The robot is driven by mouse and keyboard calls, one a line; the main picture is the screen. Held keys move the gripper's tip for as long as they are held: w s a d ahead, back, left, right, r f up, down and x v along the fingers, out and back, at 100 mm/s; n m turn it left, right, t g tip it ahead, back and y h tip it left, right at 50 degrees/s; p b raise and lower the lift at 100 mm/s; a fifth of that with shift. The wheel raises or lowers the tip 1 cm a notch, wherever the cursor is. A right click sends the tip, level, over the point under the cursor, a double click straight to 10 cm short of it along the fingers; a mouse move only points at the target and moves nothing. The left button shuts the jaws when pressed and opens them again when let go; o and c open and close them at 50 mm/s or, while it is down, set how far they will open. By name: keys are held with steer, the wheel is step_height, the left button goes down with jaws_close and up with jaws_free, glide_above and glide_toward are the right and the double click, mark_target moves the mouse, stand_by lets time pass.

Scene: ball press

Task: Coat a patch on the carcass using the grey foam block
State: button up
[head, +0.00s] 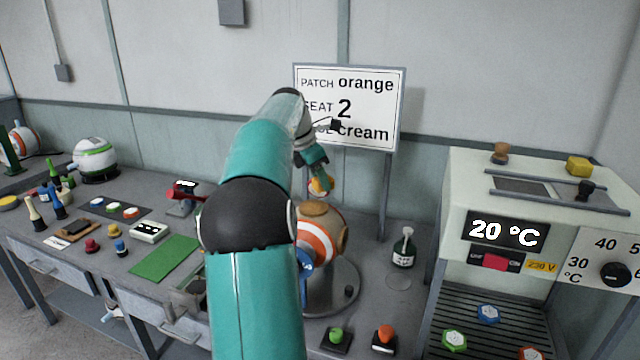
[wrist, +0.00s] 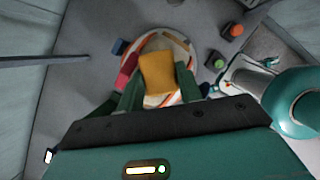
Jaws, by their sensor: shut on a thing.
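The carcass (head: 318,238) is a ball with orange and white stripes and tan patches, seated on a round grey stand (head: 345,290). It also shows below my gripper in the wrist view (wrist: 178,38). My gripper (head: 318,178) is shut on a yellow-orange block (wrist: 158,72), held between its dark green fingers just above the top of the carcass. The head view seems to show a small gap, but contact is hard to judge. I see no grey face on the held block. My arm hides part of the carcass's left side.
A sign (head: 350,105) reads patch orange and 2, partly covered by my arm. A dark bottle (head: 403,250) stands right of the stand. Green (head: 336,337) and orange (head: 385,336) knobs sit in front. A machine (head: 510,190) showing 20 °C stands right. A green mat (head: 163,258) lies left.

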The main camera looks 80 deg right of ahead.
steer(key=shift+r, duration=1.5)
